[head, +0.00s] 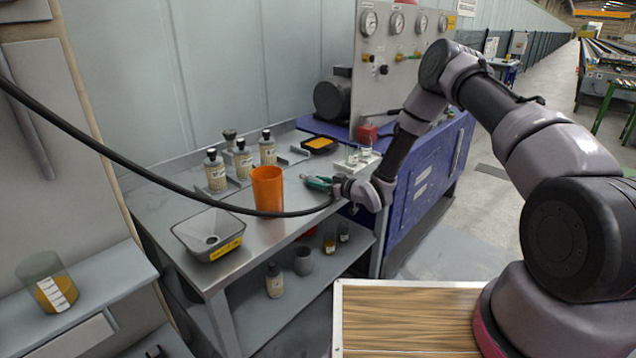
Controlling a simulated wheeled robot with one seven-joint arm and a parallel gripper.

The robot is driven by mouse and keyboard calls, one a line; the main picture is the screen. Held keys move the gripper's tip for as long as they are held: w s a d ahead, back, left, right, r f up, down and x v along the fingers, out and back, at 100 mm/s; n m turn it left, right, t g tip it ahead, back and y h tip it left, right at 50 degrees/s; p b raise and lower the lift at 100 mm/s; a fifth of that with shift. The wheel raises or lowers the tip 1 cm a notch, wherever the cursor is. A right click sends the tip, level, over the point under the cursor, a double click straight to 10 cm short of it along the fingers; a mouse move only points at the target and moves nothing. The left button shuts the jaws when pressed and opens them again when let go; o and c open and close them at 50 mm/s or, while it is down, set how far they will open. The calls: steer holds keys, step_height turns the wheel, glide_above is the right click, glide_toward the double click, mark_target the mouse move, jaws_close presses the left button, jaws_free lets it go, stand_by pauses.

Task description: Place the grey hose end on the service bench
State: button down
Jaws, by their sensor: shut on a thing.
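The dark grey hose (180,188) enters from the upper left, sags across the bench and ends at my gripper. My gripper (335,190) is shut on the hose end (326,207), near the right edge of the service bench (262,236). The jaws are small in the picture and partly hidden, and I cannot tell whether the hose end touches the bench top. A green item (317,183) shows right at the jaws; its exact shape is unclear.
An orange cup (267,188) stands behind the hose. Several bottles (215,171), a black-and-yellow tray (319,144) and a pale rack with glasses (357,162) stand farther back. A gauge panel (402,60) rises behind.

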steer(key=c, duration=0.5)
jaws_free()
